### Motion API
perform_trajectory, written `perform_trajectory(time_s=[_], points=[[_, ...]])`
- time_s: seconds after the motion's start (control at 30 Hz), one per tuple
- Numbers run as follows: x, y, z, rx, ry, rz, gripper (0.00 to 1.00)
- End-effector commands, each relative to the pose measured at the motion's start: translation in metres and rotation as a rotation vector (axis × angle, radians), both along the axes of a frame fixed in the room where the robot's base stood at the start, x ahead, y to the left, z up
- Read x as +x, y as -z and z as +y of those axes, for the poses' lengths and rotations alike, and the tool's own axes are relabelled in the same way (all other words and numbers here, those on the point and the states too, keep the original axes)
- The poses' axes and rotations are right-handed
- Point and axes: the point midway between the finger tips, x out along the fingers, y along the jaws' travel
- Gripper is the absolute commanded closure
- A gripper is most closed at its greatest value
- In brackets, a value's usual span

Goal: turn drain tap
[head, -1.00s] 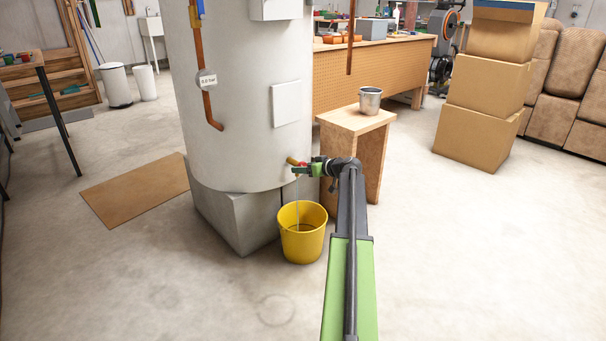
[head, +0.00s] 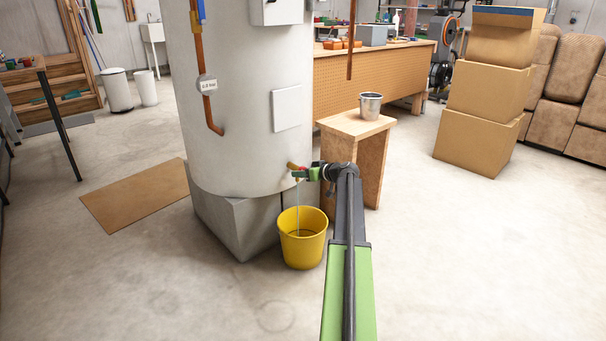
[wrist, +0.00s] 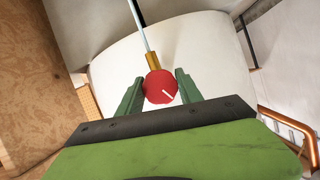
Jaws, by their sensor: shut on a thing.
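The drain tap has a brass body (wrist: 153,62) and a round red knob (wrist: 160,88) with a white mark slanting across it. In the head view the tap (head: 292,166) juts from the lower side of the big white tank (head: 235,100). My gripper (wrist: 160,88) has one green finger on each side of the red knob and is shut on it; it also shows at the tap in the head view (head: 303,173), where it hides most of the knob. A thin stream of water (head: 298,195) falls from the tap into the yellow bucket (head: 301,250).
A wooden stool (head: 350,125) with a metal pot (head: 370,106) stands just behind my arm, to the right of the tank. The tank rests on a grey plinth (head: 225,215). Stacked cardboard boxes (head: 480,120) stand farther right. The floor in front is clear.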

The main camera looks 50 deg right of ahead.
Motion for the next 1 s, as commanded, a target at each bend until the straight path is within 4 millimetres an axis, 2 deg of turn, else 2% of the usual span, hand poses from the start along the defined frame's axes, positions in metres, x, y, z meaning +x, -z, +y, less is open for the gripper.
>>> perform_trajectory(time_s=[0.2, 0.5, 0.53, 0.6, 0.7, 1.0], points=[[-0.0001, 0.0018, -0.0014, 0.228, -0.002, -0.017, 0.98], [-0.0011, 0.0004, 0.0001, 0.259, -0.001, -0.017, 0.98], [-0.0011, 0.0004, 0.0001, 0.259, -0.001, -0.017, 0.55], [-0.0011, 0.0003, 0.0001, 0.259, -0.001, -0.017, 0.46], [-0.0010, 0.0003, 0.0000, 0.258, -0.001, -0.018, 0.36], [-0.0028, -0.0012, -0.0002, 0.257, -0.001, -0.018, 0.36]])
